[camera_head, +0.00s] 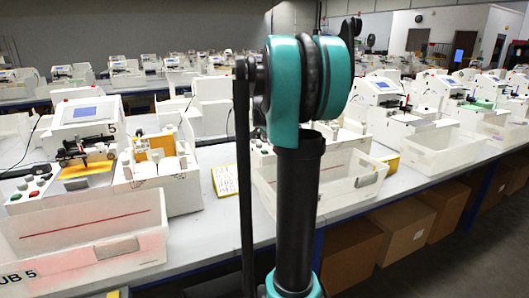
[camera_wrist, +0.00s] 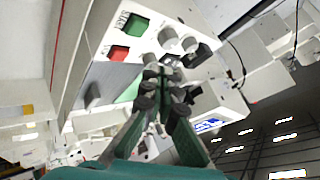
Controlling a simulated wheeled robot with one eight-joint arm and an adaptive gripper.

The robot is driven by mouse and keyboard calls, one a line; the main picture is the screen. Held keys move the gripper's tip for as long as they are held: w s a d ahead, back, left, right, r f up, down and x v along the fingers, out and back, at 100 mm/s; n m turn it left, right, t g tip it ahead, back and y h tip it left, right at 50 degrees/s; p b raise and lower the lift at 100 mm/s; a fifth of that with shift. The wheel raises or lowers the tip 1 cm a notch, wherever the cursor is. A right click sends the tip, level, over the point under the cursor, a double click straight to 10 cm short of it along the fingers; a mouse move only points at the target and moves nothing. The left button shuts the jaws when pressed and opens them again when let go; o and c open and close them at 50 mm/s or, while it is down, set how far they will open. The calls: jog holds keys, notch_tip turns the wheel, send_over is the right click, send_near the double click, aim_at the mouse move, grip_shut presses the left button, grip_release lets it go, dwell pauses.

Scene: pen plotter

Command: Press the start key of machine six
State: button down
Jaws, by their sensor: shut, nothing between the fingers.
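In the wrist view, my gripper (camera_wrist: 163,75) is shut and empty in front of a white machine's panel. The panel carries a green key (camera_wrist: 135,24) with lettering that seems to read START. A red key (camera_wrist: 118,52) sits below it, and another green part (camera_wrist: 128,90) shows beside my finger. The fingertips appear to the right of the red key; I cannot tell whether they touch anything. No number shows on this panel. In the head view, the white machine behind my arm (camera_head: 262,157) is mostly hidden, and my gripper is out of sight.
Machine five (camera_head: 85,115) stands left, with its tub (camera_head: 90,245) in front. A clear tub (camera_head: 350,180) stands in front of the half-hidden machine. More machines line the bench at right, with cardboard boxes (camera_head: 405,232) below.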

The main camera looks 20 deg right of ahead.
jog(key=shift+f, duration=2.05)
jog(key=shift+f, duration=0.2)
jog(key=shift+f, duration=0.25)
jog(key=shift+f, duration=0.4)
dwell(0.4)
dwell(0.4)
jog(key=shift+r, duration=0.85)
jog(key=shift+r, duration=0.15)
jog(key=shift+r, duration=2.35)
